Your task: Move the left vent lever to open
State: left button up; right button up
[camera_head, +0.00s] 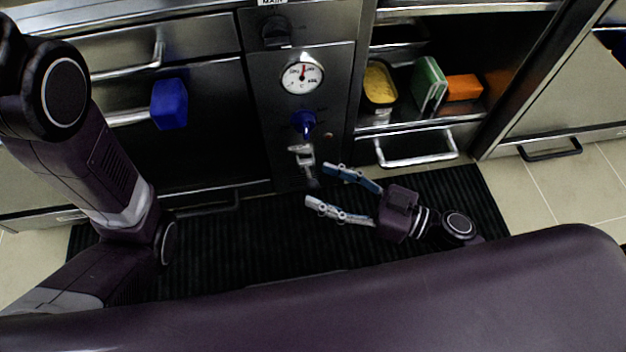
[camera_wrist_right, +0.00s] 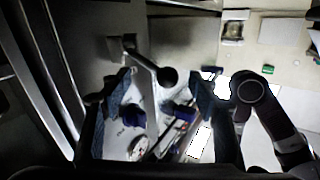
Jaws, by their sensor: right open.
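My right gripper (camera_head: 319,185) is open and empty, low in front of the metal drain spout (camera_head: 303,155) of the cabinet in the head view. In the right wrist view my right gripper (camera_wrist_right: 163,88) has its fingers spread wide. A pale bar with a dark round knob (camera_wrist_right: 167,76) appears between or beyond them; it may be a lever, but I cannot tell whether it is the left vent lever. No contact shows. I cannot make out a vent lever in the head view. My left arm enters from the left; its gripper is out of view.
A dial gauge (camera_head: 302,75) and a blue tap handle (camera_head: 304,123) are on the cabinet front. A blue block-like thing (camera_head: 169,103) is at the left oven handle. An open compartment at right holds a yellow-filled container (camera_head: 379,84), a green item (camera_head: 429,84) and an orange box (camera_head: 463,87).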

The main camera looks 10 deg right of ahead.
aim_at(313, 182)
jog(key=shift+b+x, duration=0.45)
jog(key=shift+x, duration=1.1)
jog(key=shift+c, duration=0.5)
